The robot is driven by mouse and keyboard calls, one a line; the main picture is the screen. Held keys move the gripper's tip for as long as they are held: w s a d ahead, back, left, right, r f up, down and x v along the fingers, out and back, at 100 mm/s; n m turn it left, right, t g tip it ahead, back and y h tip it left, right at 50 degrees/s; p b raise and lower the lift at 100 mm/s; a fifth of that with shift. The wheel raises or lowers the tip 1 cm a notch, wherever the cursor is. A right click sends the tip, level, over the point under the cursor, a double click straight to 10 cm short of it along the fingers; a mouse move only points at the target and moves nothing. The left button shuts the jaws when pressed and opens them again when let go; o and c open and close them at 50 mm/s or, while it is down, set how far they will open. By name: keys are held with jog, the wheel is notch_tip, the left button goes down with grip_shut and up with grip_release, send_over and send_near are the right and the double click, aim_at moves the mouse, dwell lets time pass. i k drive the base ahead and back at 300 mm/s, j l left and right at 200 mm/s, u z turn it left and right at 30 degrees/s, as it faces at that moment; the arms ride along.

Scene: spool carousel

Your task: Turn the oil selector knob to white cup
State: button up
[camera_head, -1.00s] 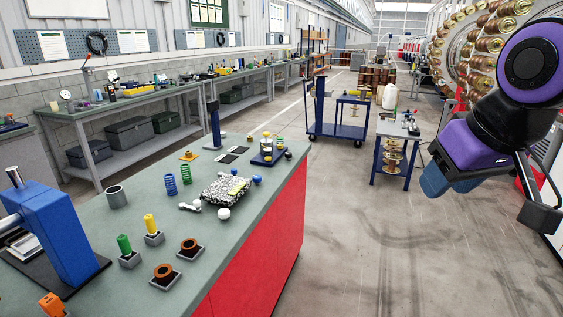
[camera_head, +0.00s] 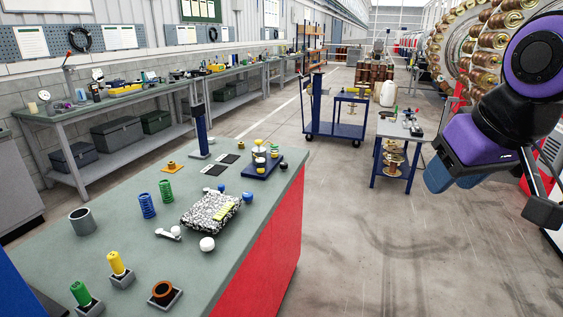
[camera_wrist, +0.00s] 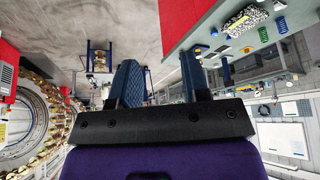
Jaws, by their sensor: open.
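A small blue-based stand (camera_head: 262,166) with white, yellow and dark round parts sits at the far right corner of the green-topped workbench. It may be the oil selector, but its knob and the white cup are too small to tell apart. My gripper (camera_head: 455,180) hangs in the air at the right, over the floor and well away from the bench. In the wrist view my gripper (camera_wrist: 157,80) has its two blue fingers apart with nothing between them.
The red-sided workbench (camera_head: 262,235) holds a speckled block (camera_head: 208,211), a blue spring (camera_head: 147,205), a green spring (camera_head: 166,190) and a grey ring (camera_head: 82,221). A blue cart (camera_head: 335,130) and a small table (camera_head: 400,129) stand beyond. The floor between is clear.

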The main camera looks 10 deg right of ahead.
aim_at(283, 165)
jog(key=i+l+u, duration=0.45)
jog(key=i+l, duration=1.55)
